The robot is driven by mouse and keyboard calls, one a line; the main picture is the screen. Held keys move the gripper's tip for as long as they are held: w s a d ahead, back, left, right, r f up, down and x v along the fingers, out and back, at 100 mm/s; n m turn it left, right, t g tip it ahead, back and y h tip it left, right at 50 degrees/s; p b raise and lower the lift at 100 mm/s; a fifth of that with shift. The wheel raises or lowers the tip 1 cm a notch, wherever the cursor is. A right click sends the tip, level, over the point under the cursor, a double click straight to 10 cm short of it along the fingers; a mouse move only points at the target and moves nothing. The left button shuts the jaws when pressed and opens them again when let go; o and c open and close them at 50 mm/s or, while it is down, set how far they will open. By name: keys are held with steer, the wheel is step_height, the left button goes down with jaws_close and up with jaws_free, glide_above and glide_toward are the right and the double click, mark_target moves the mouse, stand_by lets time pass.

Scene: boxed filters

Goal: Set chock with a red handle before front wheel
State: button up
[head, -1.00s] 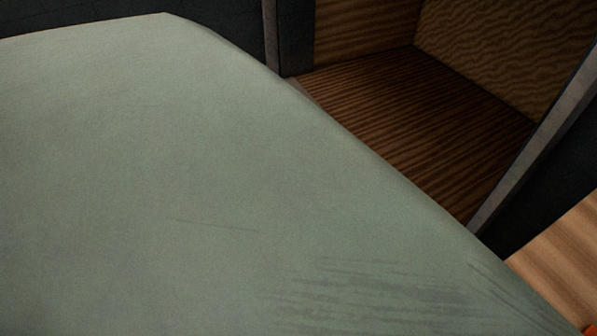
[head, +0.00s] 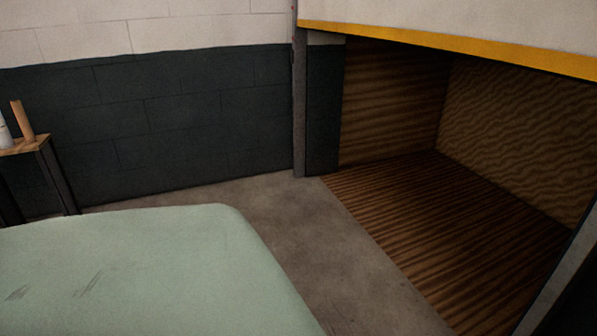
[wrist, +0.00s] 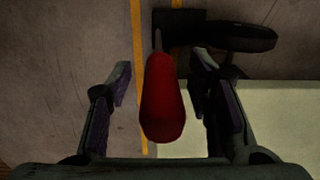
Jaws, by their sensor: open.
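In the wrist view, a red handle (wrist: 163,103) points toward the camera between the fingers of my gripper (wrist: 164,88). My gripper is open, with a finger on each side of the handle and a visible gap on both sides. Beyond the handle is a dark block (wrist: 180,24), seemingly the chock's body, on the floor. A dark rounded shape (wrist: 240,37) lies to its right; I cannot tell whether it is the front wheel. The head view shows neither chock, wheel nor gripper.
A yellow line (wrist: 136,45) runs along the grey floor. In the head view, a wood-lined bay (head: 455,225) with a yellow upper edge opens at right. A small table (head: 38,146) with a wooden cylinder stands at left. Bare floor (head: 310,225) lies between.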

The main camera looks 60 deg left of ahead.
step_height(320, 180, up, 12)
steer(key=shift+w+r, duration=0.1)
steer(key=shift+w, duration=0.05)
stand_by(0.5)
